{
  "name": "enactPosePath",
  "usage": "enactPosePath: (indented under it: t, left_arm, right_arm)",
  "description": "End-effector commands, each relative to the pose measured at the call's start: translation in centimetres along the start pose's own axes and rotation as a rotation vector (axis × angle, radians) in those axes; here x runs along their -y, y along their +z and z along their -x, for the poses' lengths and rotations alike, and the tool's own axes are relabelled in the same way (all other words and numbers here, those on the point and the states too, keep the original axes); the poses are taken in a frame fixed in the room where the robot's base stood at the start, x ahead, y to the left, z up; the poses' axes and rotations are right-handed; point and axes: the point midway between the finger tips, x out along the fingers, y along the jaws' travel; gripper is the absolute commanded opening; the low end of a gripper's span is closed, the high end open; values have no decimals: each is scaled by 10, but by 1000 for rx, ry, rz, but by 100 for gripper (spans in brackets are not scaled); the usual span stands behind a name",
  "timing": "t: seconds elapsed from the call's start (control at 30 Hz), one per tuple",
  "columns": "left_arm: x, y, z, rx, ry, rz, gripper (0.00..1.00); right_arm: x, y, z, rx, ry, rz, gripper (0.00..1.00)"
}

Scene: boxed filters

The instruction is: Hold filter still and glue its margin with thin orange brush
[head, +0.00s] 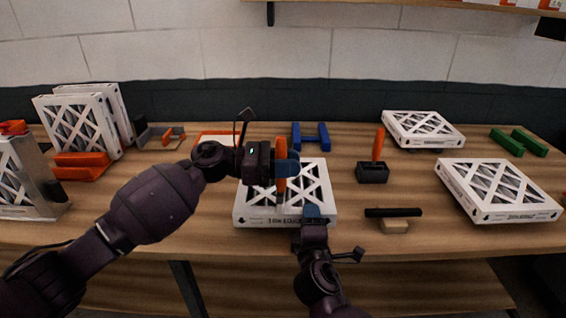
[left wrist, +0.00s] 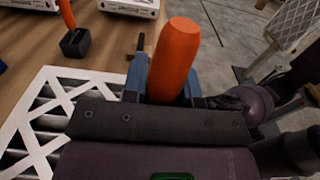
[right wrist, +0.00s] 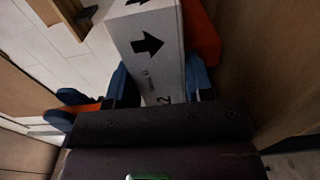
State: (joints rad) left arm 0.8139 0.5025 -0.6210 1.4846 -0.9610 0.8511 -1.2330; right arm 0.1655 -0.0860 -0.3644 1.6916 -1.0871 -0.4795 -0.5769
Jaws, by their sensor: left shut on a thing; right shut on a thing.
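A white-framed filter (head: 241,212) with crossed white strips lies flat at the front middle of the table. My left gripper (head: 283,172) is shut on the orange handle of a brush (head: 281,183), held upright over the filter. The handle also shows large in the left wrist view (left wrist: 175,55); its lower end is hidden there, and I cannot tell whether it touches the filter. My right gripper (head: 313,214) is shut on the filter's front edge. In the right wrist view the filter's arrow-printed side (right wrist: 158,70) sits between the blue fingers.
Another orange handle (head: 378,143) stands in a dark pot (head: 373,173). A black bar on a wooden block (head: 394,226) lies right of the filter. More filters lie at right (head: 500,190) and back right (head: 422,129); others stand at left (head: 75,125). A blue stand (head: 310,136) is behind.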

Motion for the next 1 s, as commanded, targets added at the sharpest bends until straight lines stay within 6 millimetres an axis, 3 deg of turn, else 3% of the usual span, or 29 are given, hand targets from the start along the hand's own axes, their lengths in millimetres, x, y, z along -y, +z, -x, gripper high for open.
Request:
enactPosePath:
  t: [1.0]
  left_arm:
    - [1,-1,-59,1,-2,2,0]
  right_arm:
    - [0,-1,0,-3,0,0,22]
